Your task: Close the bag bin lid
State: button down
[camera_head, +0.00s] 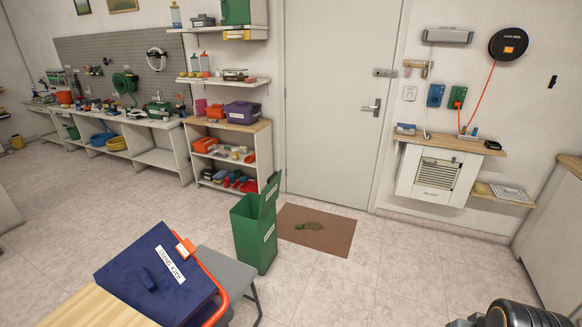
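A green bin (252,242), which appears to be the bag bin, stands on the tiled floor near the middle of the view. Its green lid (269,196) stands raised and tilted at the right side, so the top is open. Pale labels show on the bin and the lid, too small to read. The inside is mostly hidden from here. My gripper is not in view; only a dark, rounded part, probably of my arm, shows at the bottom right edge.
A blue box (150,275) with an orange handle, a grey stool (232,273) and a wooden tabletop (95,310) lie front left of the bin. A brown mat (316,229) lies before the door (336,100). Shelves (228,148) stand behind. Floor to the right is clear.

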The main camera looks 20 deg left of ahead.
aim_at(269, 194)
jog(key=i, duration=0.8)
jog(key=u, duration=1.65)
jog(key=i, duration=1.65)
